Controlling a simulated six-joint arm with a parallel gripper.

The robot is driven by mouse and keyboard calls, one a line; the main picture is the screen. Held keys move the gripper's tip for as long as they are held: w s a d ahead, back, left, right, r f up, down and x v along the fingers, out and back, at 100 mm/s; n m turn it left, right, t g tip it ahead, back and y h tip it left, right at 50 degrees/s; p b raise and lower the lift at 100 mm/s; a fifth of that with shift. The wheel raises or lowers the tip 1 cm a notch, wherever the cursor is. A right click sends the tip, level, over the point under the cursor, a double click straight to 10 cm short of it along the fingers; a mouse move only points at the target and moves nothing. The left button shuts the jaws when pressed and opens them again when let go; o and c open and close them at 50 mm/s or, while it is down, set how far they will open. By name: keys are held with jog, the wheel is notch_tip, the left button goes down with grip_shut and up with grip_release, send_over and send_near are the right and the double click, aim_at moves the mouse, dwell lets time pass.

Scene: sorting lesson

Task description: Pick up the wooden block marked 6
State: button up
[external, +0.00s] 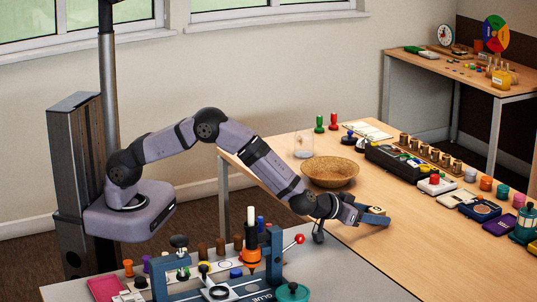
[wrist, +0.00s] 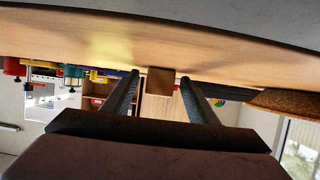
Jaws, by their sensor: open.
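A small wooden block (wrist: 160,82) shows between my two fingers in the wrist view, near the fingertips. Its marking is not readable, so I cannot tell whether it is the 6. In the external view the block (external: 376,210) is at the end of my gripper (external: 373,219), over the near part of the wooden table (external: 350,262). My gripper is open, its fingers (wrist: 160,75) on either side of the block with gaps showing. Whether either finger touches it is not clear.
A woven basket (external: 330,172) stands just behind my gripper, with a clear glass (external: 304,143) beyond it. A dark case (external: 395,160) and several coloured jars line the far right side. A blue press (external: 275,255) stands on the nearer grey surface. The table's front middle is clear.

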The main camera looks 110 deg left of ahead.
aim_at(373, 210)
jog(key=c, duration=1.1)
jog(key=shift+r, duration=0.15)
notch_tip(373, 210, up, 10)
jog(key=shift+f+p, duration=0.1)
jog(key=shift+p, duration=1)
